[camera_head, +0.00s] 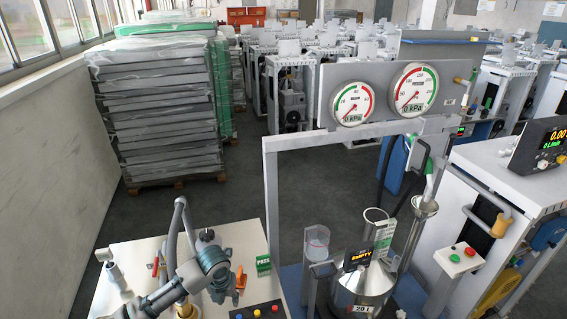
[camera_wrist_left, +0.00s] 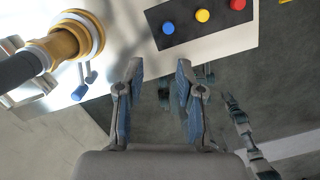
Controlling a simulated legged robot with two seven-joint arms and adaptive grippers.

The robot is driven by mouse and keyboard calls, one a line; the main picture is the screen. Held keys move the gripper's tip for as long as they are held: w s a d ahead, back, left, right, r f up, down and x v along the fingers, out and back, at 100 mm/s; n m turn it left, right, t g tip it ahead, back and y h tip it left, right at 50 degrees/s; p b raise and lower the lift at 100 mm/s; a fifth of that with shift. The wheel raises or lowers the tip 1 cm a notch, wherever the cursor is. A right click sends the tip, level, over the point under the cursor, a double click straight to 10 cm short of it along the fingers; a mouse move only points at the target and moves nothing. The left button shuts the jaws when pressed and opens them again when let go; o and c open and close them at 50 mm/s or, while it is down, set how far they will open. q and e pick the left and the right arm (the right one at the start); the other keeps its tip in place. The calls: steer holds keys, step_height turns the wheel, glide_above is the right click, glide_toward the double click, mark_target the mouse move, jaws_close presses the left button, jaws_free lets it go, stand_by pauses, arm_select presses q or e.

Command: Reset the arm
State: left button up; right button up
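My left arm comes in from the lower left of the head view, over the white bench (camera_head: 130,262). My left gripper (camera_head: 222,290) hangs above the bench, left of a dark panel with coloured buttons (camera_head: 257,312). In the left wrist view the left gripper (camera_wrist_left: 159,72) has its two fingers apart with nothing between them. The button panel (camera_wrist_left: 215,22), with blue, yellow and red buttons, lies beyond the fingertips. The bench edge and dark floor lie below them.
A brass fitting (camera_wrist_left: 75,42) with a dark pipe stands left of the fingers. In the head view, a metal vessel (camera_head: 362,292) with an EMPTY sign stands right of the bench, under a grey frame (camera_head: 270,190) with two gauges. A wrapped pallet stack (camera_head: 158,105) stands behind.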

arm_select(q)
steer(key=s+d+f+n+h, duration=0.3)
steer(key=s+d+f+n, duration=0.7)
steer(key=s+f+n, duration=0.3)
steer(key=s+a+f+n+t+y, duration=0.1)
steer(key=s+a+f+n+y, duration=0.15)
steer(key=s+a+n, duration=0.6)
steer(key=s+a+f+n+t+y, duration=0.1)
steer(key=s+a+f+n, duration=0.2)
steer(key=s+a+n, duration=0.8)
steer(key=d+f+n+g, duration=0.1)
steer(key=d+f+n, duration=0.25)
steer(key=f, duration=2.25)
steer(key=s+a+f+m+g, duration=0.1)
steer(key=s+a+f, duration=0.1)
steer(key=s+f, duration=1.4)
steer(key=shift+s+a+g, duration=0.15)
steer(key=shift+s+g, duration=0.15)
steer(key=shift+s, duration=0.6)
arm_select(e)
steer(key=shift+w+a, duration=0.1)
steer(key=shift+a, duration=0.75)
arm_select(q)
steer(key=shift+w, duration=0.1)
